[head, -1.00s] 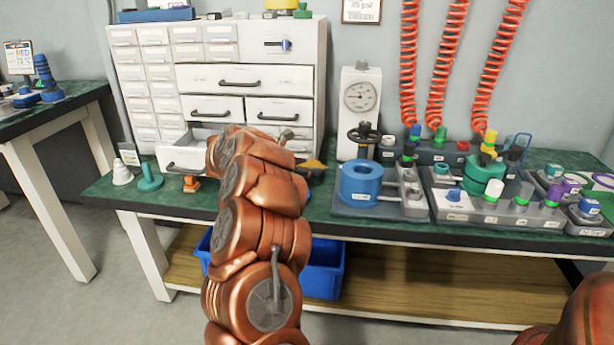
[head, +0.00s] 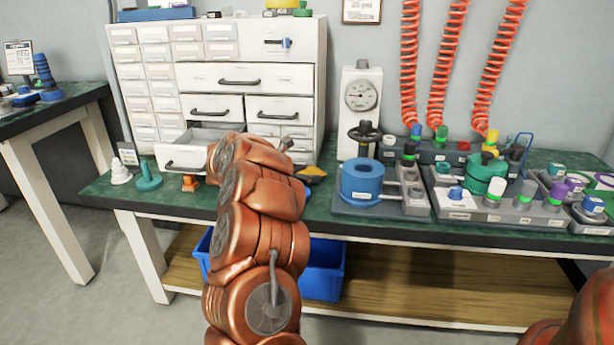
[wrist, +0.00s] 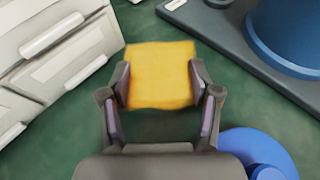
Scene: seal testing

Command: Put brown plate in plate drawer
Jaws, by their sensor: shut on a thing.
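My gripper (wrist: 160,82) is shut on a square yellow-orange plate (wrist: 160,70), with a finger at each side edge; no clearly brown plate shows. The plate also shows in the head view (head: 312,172), just right of my arm, over the green bench top. My gripper itself is hidden behind my arm in the head view. A white drawer (head: 182,160) at the lower left of the cabinet stands pulled open, left of my arm. My arm hides its right part. I cannot read any label that marks it as the plate drawer.
The white cabinet (head: 248,105) has its other drawers shut. A blue cylinder (head: 362,182) on a grey base is to the right. A blue round thing (wrist: 262,150) lies close to my gripper.

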